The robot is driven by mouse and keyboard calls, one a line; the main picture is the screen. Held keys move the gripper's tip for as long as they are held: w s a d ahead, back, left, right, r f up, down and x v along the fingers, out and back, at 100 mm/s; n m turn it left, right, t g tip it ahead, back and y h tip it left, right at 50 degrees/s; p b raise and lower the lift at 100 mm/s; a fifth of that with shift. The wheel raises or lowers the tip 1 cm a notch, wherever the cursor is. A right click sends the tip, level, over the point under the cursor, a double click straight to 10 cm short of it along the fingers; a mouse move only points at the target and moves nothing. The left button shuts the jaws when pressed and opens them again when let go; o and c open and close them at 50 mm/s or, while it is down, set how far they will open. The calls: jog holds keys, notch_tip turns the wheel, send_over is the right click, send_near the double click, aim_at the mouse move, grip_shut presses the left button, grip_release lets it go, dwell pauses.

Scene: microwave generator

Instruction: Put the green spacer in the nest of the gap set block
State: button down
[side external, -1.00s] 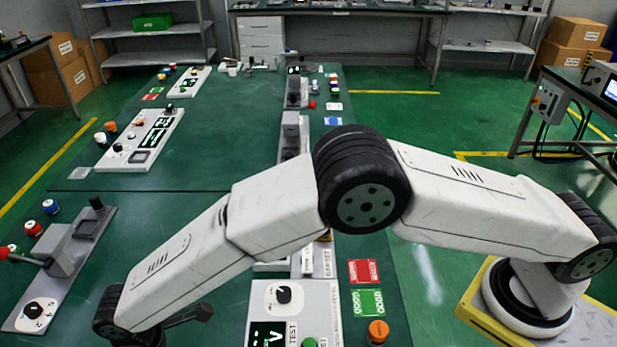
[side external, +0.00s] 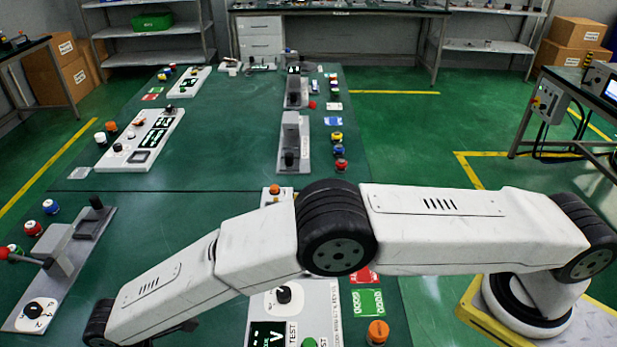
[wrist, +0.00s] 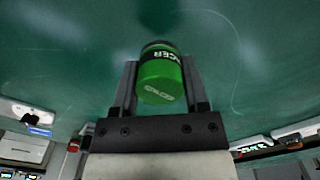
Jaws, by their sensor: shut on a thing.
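The green spacer (wrist: 160,80) is a short green cylinder with a dark lettered band and pale print on its near end. In the wrist view it sits between the two fingers of my gripper (wrist: 159,72), which is shut on it. In the side view my gripper is mostly cut off at the bottom edge, with only a dark part (side external: 180,328) showing, and the spacer is hidden. No label reading gap set block is legible. A grey fixture (side external: 62,258) with an upright block, a black post and a red-knobbed lever stands at left; I cannot tell if it is that block.
A white test panel (side external: 318,300) with a black knob and display lies below my arm. Red and green cards (side external: 368,303) and an orange knob (side external: 378,331) are right of it. Another grey fixture (side external: 291,140) stands farther back. The table's middle left is clear.

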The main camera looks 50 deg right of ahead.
jog(key=shift+w+a+f, duration=0.1)
jog(key=shift+w+f, duration=0.05)
jog(key=shift+f, duration=1.5)
jog(key=shift+f, duration=0.15)
jog(key=shift+c, duration=0.5)
grip_release()
notch_tip(320, 180, up, 12)
jog(key=shift+r, duration=0.15)
